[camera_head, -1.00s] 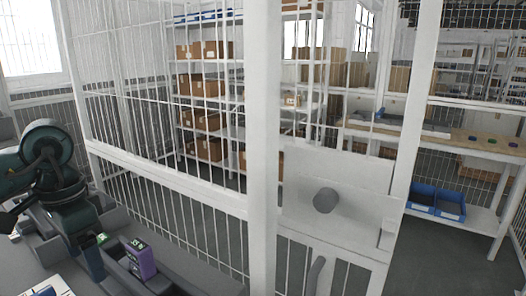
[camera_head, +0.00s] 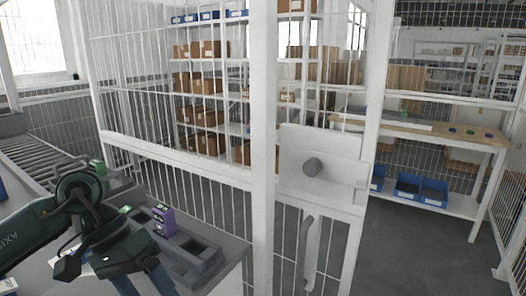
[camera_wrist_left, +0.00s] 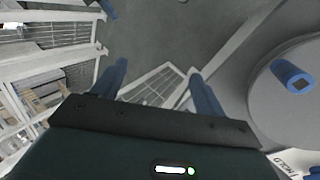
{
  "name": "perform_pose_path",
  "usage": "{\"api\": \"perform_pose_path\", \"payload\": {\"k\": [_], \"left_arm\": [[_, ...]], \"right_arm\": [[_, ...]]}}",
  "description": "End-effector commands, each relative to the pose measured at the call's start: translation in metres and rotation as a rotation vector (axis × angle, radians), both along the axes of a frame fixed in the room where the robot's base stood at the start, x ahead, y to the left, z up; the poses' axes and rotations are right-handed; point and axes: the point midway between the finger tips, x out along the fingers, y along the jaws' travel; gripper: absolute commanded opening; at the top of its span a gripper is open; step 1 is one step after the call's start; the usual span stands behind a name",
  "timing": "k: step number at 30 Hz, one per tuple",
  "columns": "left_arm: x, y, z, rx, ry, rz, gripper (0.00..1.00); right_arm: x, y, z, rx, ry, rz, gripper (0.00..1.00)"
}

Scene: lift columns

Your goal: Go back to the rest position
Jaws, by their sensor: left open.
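My left gripper (camera_head: 142,280) is at the lower left of the head view, its blue fingers pointing down and cut off by the bottom edge. The left wrist view shows the same gripper (camera_wrist_left: 158,70) with its two blue fingers well apart and nothing between them. A purple box (camera_head: 165,222) with a dark top stands in a grey compartment tray (camera_head: 200,262), to the right of the gripper and apart from it. My right gripper is not seen in the head view.
A white mesh fence with a post (camera_head: 263,150) and a door handle (camera_head: 305,245) stands ahead. Behind it are shelves with brown cartons (camera_head: 205,118), a wooden-topped bench (camera_head: 430,132) and blue bins (camera_head: 420,190). A roller conveyor (camera_head: 40,160) is at the left.

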Motion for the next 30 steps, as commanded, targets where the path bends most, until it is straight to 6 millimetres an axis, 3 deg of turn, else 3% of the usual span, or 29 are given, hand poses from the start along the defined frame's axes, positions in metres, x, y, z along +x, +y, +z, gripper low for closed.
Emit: {"api": "perform_pose_path", "payload": {"k": [3, 6, 9, 13, 17, 18, 20, 23, 27, 30], "left_arm": [[-0.019, -0.068, -0.006, -0.273, 0.266, 0.188, 0.73], [-0.031, -0.119, 0.005, -0.515, 0.616, 0.409, 0.73], [-0.031, -0.153, 0.024, -0.723, 1.070, 0.644, 0.73], [-0.009, -0.163, 0.037, -0.915, 1.764, 0.921, 0.73], [0.021, -0.144, 0.011, -1.015, 2.557, 1.114, 0.73], [0.028, -0.134, -0.007, 0.983, -2.698, -1.093, 0.73], [0.032, -0.119, -0.041, 0.783, -2.443, -0.867, 0.73], [0.020, -0.094, -0.110, 0.517, -1.997, -0.497, 0.73], [-0.024, -0.075, -0.189, 0.312, -1.504, -0.120, 0.73], [-0.055, -0.070, -0.224, 0.238, -1.262, 0.052, 0.73]], "right_arm": [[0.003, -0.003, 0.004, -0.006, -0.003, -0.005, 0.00], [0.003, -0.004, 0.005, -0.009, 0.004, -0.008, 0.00], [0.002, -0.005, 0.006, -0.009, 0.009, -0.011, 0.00], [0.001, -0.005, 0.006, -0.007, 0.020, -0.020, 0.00], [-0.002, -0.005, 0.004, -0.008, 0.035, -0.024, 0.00], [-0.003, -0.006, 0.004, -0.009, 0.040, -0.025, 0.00], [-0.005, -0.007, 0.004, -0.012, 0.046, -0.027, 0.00], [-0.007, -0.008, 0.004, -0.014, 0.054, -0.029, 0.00], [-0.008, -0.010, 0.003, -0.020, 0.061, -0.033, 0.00], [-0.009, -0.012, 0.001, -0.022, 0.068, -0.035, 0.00]]}}
